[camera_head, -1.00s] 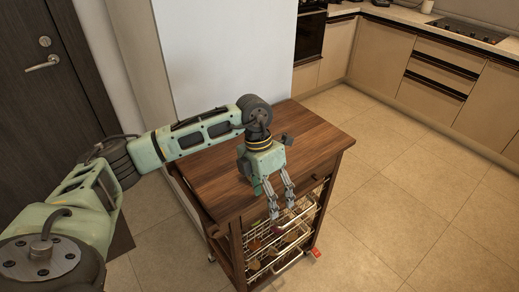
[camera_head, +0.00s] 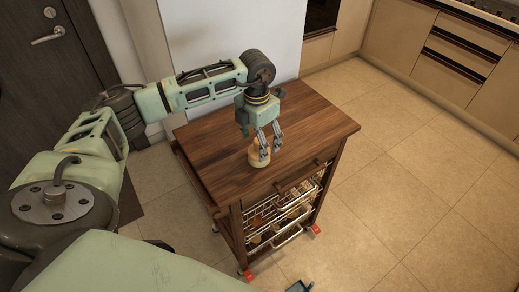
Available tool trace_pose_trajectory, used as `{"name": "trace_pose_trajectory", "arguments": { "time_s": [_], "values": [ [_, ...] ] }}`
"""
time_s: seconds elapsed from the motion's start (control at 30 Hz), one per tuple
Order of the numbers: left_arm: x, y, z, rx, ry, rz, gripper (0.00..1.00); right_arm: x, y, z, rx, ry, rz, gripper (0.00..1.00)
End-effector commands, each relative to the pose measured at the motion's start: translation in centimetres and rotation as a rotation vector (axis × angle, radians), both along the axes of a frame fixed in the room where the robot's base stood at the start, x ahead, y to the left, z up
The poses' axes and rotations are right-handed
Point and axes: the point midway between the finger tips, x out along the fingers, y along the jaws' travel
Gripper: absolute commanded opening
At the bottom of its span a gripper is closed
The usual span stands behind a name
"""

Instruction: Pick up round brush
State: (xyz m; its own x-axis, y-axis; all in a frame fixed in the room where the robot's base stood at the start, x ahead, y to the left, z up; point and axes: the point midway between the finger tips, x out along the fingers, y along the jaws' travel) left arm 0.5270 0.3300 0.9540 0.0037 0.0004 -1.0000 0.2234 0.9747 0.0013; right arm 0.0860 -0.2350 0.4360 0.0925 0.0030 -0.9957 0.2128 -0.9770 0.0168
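A small tan, rounded object (camera_head: 257,158), which looks like the round brush, stands on the wooden top of the kitchen cart (camera_head: 210,150), near its front edge. My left gripper (camera_head: 269,149) points down at it from above, its two fingers apart. One finger overlaps the upper part of the brush and the other is just to its right. The fingers hide some of the brush, and I cannot tell whether they touch it.
Below the cart top are a drawer and wire baskets (camera_head: 270,215) with items inside. Cabinets (camera_head: 400,45) stand at the back right, and a dark door (camera_head: 40,90) is at the left. The tiled floor (camera_head: 410,190) to the right is open.

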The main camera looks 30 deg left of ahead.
Motion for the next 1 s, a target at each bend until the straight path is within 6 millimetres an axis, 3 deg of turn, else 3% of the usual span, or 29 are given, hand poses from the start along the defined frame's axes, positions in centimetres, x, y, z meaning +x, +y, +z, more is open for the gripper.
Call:
{"name": "trace_pose_trajectory", "arguments": {
  "time_s": [0.13, 0.3, 0.57, 1.0],
  "values": [
    [0.0, -0.3, -1.9, -0.001, 0.006, -0.001, 0.71, 0.1, 0.0, 1.9, 0.000, -0.001, 0.000, 0.40],
    [0.1, -0.3, -4.2, -0.001, 0.002, -0.001, 0.71, 0.1, 0.0, 2.2, 0.000, -0.002, 0.000, 0.40],
    [0.1, -0.2, -4.6, -0.001, 0.000, -0.002, 0.71, 0.1, 0.0, 2.1, 0.000, -0.002, 0.000, 0.40],
    [0.1, -0.2, -4.6, -0.001, 0.000, -0.001, 0.33, 0.1, 0.1, 2.2, 0.000, -0.002, 0.000, 0.40]
  ]
}}
